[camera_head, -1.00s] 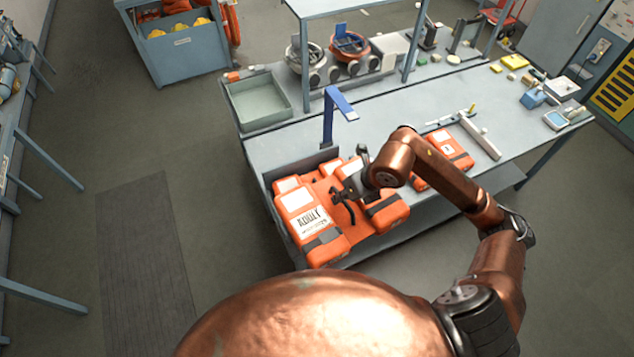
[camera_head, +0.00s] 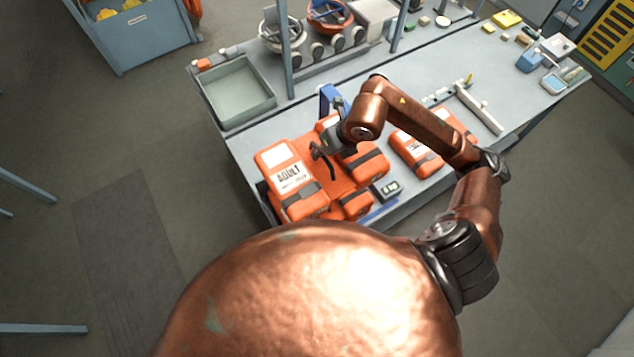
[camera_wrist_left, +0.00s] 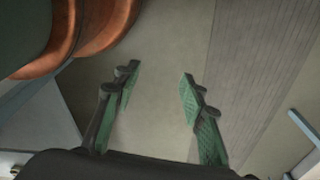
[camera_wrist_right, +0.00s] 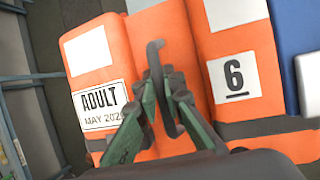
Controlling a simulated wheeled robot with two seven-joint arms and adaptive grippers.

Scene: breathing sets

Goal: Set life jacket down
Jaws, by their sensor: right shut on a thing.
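The orange life jacket (camera_head: 332,184), with a white ADULT label and dark straps, is at the left end of the workbench. It shows large in the right wrist view (camera_wrist_right: 167,50), with a second label reading 6. My right gripper (camera_head: 322,152) is over its middle. In the right wrist view my right gripper's fingers (camera_wrist_right: 165,95) are closed around a dark hooked loop at the jacket's middle. I cannot tell whether the jacket's underside touches the bench. My left gripper (camera_wrist_left: 155,85) is open and empty above the floor, out of the head view.
The grey workbench (camera_head: 250,143) carries a green-grey tray (camera_head: 238,92) at its back left. Another orange pack (camera_head: 415,153) lies right of the jacket. A small device (camera_head: 385,190) sits at the front edge. A blue post (camera_head: 328,98) stands close behind the jacket.

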